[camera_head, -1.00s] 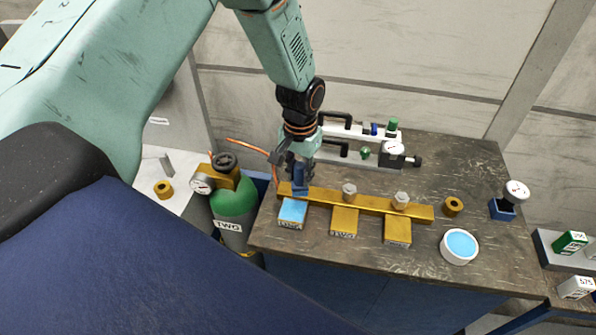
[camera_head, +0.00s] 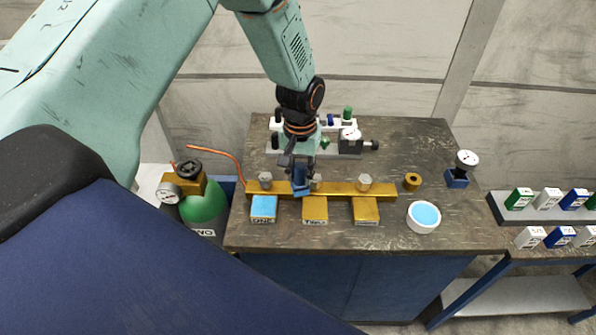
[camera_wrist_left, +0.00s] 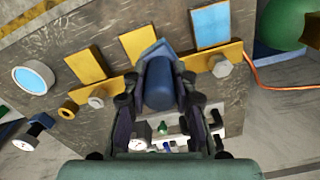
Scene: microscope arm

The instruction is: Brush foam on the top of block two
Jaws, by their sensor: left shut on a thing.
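My left gripper (camera_head: 300,170) is shut on a blue brush (camera_head: 301,184), held above the brass bar just behind and left of the middle block (camera_head: 315,207). The left block (camera_head: 263,207) has a light-blue top; the middle and right block (camera_head: 366,209) tops show bare brass. The wrist view shows the brush (camera_wrist_left: 158,88) between the fingers, its tip close to the near end of the middle block (camera_wrist_left: 139,45). Whether the tip touches it, I cannot tell. A white bowl of light-blue foam (camera_head: 424,216) stands right of the blocks. My right gripper is out of view.
The brass bar (camera_head: 340,188) carries hex bolts (camera_head: 364,183). A brass ring (camera_head: 412,182) and a gauge on a blue base (camera_head: 457,179) are at right. A valve assembly (camera_head: 350,140) is behind my gripper; a green cylinder (camera_head: 203,208) stands left. The table front is clear.

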